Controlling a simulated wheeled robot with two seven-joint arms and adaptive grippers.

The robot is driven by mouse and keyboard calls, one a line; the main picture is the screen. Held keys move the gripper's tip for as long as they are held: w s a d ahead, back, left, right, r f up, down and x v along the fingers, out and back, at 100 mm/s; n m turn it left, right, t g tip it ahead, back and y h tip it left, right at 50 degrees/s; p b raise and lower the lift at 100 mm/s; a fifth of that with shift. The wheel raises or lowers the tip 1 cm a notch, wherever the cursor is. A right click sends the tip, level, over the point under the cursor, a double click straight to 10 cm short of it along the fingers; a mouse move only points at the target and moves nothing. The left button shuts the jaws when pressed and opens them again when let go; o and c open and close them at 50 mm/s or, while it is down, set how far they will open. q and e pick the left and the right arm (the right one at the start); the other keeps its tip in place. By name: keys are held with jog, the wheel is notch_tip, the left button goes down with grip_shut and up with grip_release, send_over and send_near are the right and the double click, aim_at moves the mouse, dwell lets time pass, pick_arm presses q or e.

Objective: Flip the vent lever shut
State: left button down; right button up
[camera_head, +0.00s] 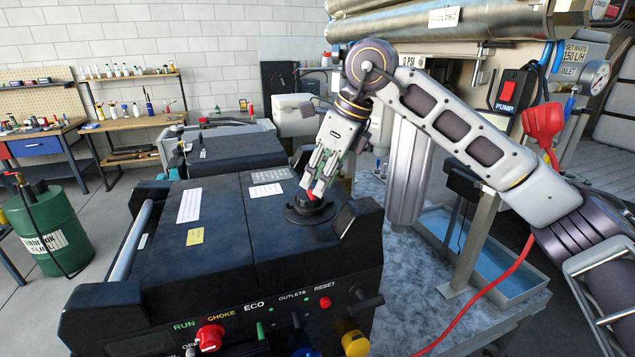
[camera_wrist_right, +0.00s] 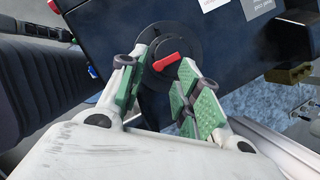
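The vent lever is a small red lever (camera_wrist_right: 166,61) on a round black cap (camera_wrist_right: 185,38) on top of the black generator. In the head view the cap (camera_head: 308,212) sits near the generator's right end, and a bit of red (camera_head: 311,196) shows just under my right gripper (camera_head: 318,178). In the wrist view my right gripper (camera_wrist_right: 160,80) has its green-padded fingers apart, with the lever showing in the gap by the fingertips. I cannot tell whether a finger touches it. My left gripper is not in view.
The generator's front panel (camera_head: 255,318) carries a red choke knob (camera_head: 210,337), a red reset button (camera_head: 325,302) and a yellow cap (camera_head: 355,343). A water tray (camera_head: 500,290) and metal frame stand to the right. A red cable (camera_head: 490,284) hangs there.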

jog(key=v, duration=1)
dwell(0.3)
